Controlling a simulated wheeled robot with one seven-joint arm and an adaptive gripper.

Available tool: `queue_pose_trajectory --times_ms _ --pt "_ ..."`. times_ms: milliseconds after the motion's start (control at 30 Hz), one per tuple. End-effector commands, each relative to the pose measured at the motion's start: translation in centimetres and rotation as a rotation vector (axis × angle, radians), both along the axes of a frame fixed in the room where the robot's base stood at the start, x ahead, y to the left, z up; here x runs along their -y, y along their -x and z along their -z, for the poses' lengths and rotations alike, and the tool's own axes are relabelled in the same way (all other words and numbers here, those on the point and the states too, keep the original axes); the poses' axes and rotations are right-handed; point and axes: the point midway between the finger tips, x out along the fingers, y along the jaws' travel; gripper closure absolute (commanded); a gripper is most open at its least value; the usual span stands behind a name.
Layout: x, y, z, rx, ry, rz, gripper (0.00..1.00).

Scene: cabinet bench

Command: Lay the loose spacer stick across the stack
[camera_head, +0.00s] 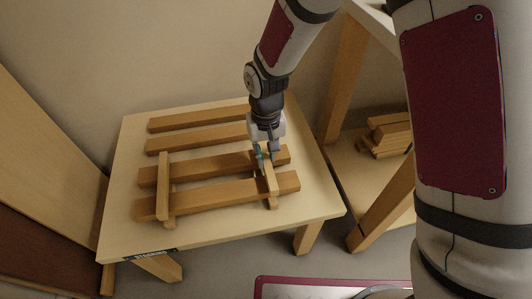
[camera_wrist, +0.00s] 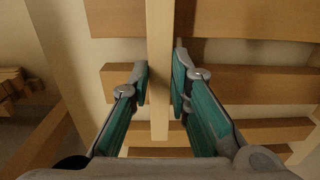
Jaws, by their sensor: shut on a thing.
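The loose spacer stick (camera_head: 269,178) is pale wood and lies between the fingers of my gripper (camera_head: 264,157), which is shut on it. In the wrist view the stick (camera_wrist: 160,115) runs up the picture between the two teal fingers (camera_wrist: 161,85). It spans above the right part of the stack's two brown boards, a front one (camera_head: 220,196) and a rear one (camera_head: 210,167). Whether it touches them I cannot tell. Another spacer stick (camera_head: 163,183) lies across the left part of both boards. A lower stick's end (camera_head: 170,222) shows under the front board.
The stack stands on a pale low table (camera_head: 230,228). Two more boards (camera_head: 195,117) (camera_head: 195,138) lie behind the stack. A wooden stand with a shelf (camera_head: 357,180) is to the right, holding several small wood pieces (camera_head: 391,132). A brown panel (camera_head: 40,215) stands at left.

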Motion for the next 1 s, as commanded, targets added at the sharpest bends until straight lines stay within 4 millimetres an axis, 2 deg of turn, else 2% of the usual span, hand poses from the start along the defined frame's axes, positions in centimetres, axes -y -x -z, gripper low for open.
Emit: queue_pose_trajectory --times_ms 533,1000 --pt "0.0 0.0 1.2 0.000 0.000 0.000 1.00" --pt "0.0 0.0 1.1 0.000 0.000 0.000 1.00"
